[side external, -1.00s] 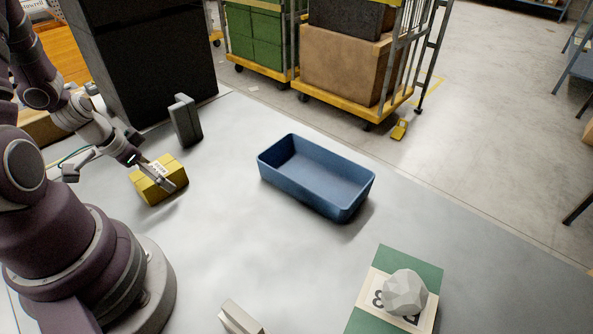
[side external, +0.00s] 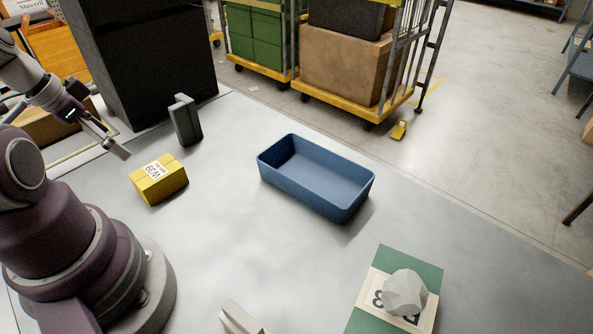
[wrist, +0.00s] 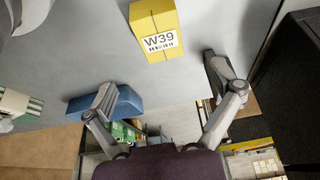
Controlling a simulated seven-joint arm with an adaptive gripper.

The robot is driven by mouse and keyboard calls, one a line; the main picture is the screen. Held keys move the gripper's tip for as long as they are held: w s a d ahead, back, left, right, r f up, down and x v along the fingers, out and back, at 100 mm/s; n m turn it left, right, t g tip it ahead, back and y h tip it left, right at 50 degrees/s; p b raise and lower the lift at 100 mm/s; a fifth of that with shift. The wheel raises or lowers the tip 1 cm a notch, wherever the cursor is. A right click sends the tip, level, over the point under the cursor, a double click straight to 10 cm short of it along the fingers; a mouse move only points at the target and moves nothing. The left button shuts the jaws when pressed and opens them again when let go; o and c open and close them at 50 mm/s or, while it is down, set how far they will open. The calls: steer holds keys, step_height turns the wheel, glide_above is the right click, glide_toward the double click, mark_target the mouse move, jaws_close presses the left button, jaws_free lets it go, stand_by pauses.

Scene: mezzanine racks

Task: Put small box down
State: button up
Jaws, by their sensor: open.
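A small yellow box (side external: 158,180) with a white label rests on the grey table at the left in the side view. In the wrist view the box (wrist: 155,22) shows at the top centre, its label reading W39. My gripper (side external: 118,144) is raised above and behind the box, clear of it. In the wrist view my gripper (wrist: 160,78) has its two fingers spread wide with nothing between them.
A blue open bin (side external: 315,180) stands empty mid-table. A dark grey upright object (side external: 186,120) stands behind the box. A pale faceted lump (side external: 404,293) sits on a green-edged card (side external: 365,318). A black cabinet (side external: 145,60) stands behind. The table between box and bin is clear.

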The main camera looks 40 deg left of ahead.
steer(key=w+d+r, duration=0.2)
steer(key=d+r, duration=0.2)
steer(key=d, duration=0.3)
steer(key=w+d+r+t, duration=0.1)
steer(key=w+d+r, duration=0.1)
steer(key=d+r, duration=0.3)
steer(key=d, duration=0.3)
steer(key=shift+w+r, duration=0.25)
steer(key=shift+w, duration=0.1)
